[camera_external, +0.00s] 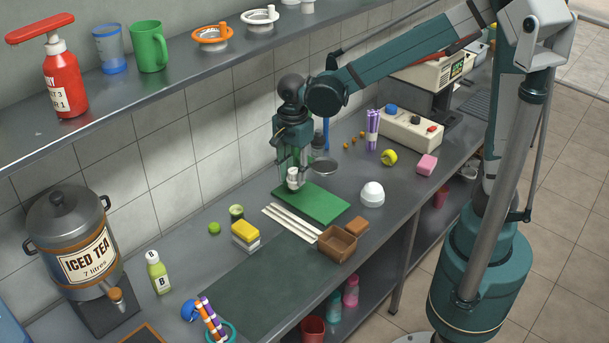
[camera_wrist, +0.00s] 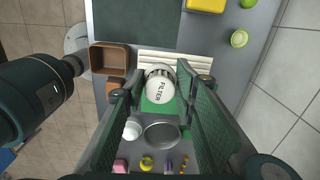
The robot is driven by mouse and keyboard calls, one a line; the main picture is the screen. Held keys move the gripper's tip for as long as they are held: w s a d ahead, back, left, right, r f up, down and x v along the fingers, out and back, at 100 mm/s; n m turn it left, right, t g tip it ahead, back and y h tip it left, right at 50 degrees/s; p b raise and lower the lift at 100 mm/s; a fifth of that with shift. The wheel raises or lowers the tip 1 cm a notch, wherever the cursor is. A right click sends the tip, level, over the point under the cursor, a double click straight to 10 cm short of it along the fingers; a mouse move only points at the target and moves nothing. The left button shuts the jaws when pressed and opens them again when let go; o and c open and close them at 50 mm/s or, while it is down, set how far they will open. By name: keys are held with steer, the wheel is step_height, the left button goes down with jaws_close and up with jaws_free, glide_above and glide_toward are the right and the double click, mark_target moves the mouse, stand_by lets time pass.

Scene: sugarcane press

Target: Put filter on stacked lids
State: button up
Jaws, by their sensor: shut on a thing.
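The filter (camera_external: 293,179) is a small white cylinder. In the wrist view it is upside-tilted toward the camera, with "FILTER" printed on its side (camera_wrist: 163,88). My gripper (camera_external: 292,176) is shut on it, with a finger on either side (camera_wrist: 162,84). The filter is over the green board (camera_external: 318,205); I cannot tell whether it touches the board. I cannot tell which of these, if either, is the stacked lids.
White strips (camera_external: 291,222) lie along the board's front left edge. A brown open box (camera_external: 337,243) stands in front, and a yellow sponge (camera_external: 245,232) is to the left. A cream machine with knobs (camera_external: 410,130) stands behind right. The dark mat (camera_external: 262,285) is mostly clear.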

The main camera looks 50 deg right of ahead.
steer(key=d+m, duration=0.1)
steer(key=d, duration=0.5)
steer(key=d+m+p, duration=0.1)
steer(key=d, duration=0.5)
steer(key=s+d+m, duration=0.1)
steer(key=d, duration=0.5)
steer(key=shift+r, duration=0.1)
steer(key=s+d+m+p, duration=0.2)
steer(key=s+d+m, duration=0.35)
steer(key=d, duration=0.95)
steer(key=n, duration=0.2)
glide_above(374, 185)
steer(key=shift+m, duration=0.25)
step_height(374, 185, down, 5)
steer(key=shift+w+d+f, duration=0.1)
steer(key=shift+w+f, duration=0.05)
steer(key=shift+f, duration=0.05)
steer(key=shift+f+b, duration=0.5)
steer(key=shift+f, duration=2.4)
steer(key=shift+f, duration=0.1)
steer(key=shift+f+b, duration=0.3)
steer(key=shift+f, duration=1.7)
steer(key=shift+f, duration=0.15)
